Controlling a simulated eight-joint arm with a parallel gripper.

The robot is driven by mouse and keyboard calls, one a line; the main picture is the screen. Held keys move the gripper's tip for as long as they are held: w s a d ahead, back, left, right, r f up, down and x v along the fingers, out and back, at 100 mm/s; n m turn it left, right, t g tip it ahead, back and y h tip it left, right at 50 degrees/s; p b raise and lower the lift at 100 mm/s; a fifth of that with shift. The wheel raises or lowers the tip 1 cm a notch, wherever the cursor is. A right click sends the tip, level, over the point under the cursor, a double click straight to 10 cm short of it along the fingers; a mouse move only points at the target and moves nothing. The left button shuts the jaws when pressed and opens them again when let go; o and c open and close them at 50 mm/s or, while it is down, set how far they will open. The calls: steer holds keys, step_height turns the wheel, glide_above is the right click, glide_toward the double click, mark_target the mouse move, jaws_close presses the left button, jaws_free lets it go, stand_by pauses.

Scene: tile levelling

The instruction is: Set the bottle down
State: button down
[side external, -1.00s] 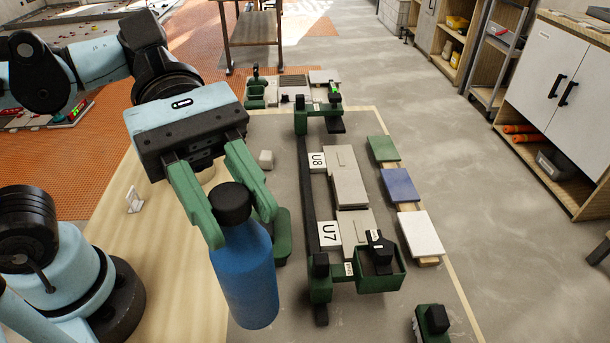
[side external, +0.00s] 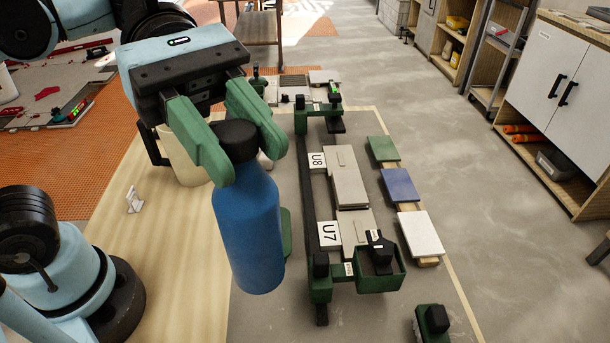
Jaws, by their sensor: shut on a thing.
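A blue bottle (side external: 248,230) with a black cap (side external: 238,140) hangs upright below my gripper (side external: 234,165). The green fingers of my gripper are shut on the bottle around its cap and neck. The bottle's base shows in front of the grey work surface and the wooden board, and I cannot tell how far above them it is. The bottle hides part of a green item behind it.
The levelling frame (side external: 310,205) with tiles marked U7 (side external: 329,233) and U8 (side external: 317,161) stands just right of the bottle. Green, blue and white sample tiles (side external: 398,187) lie further right. A cream container (side external: 182,158) stands behind the gripper. The wooden board (side external: 165,270) at left is mostly clear.

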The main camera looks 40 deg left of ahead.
steer(key=w+a+n+t+y, duration=0.4)
steer(key=w+a+n+t, duration=0.75)
steer(key=w+a, duration=0.65)
step_height(320, 180, down, 15)
steer(key=shift+r, duration=0.2)
stand_by(0.9)
steer(key=shift+t, duration=0.25)
steer(key=c, duration=0.7)
jaws_free()
steer(key=shift+f, duration=0.15)
steer(key=shift+o, duration=0.2)
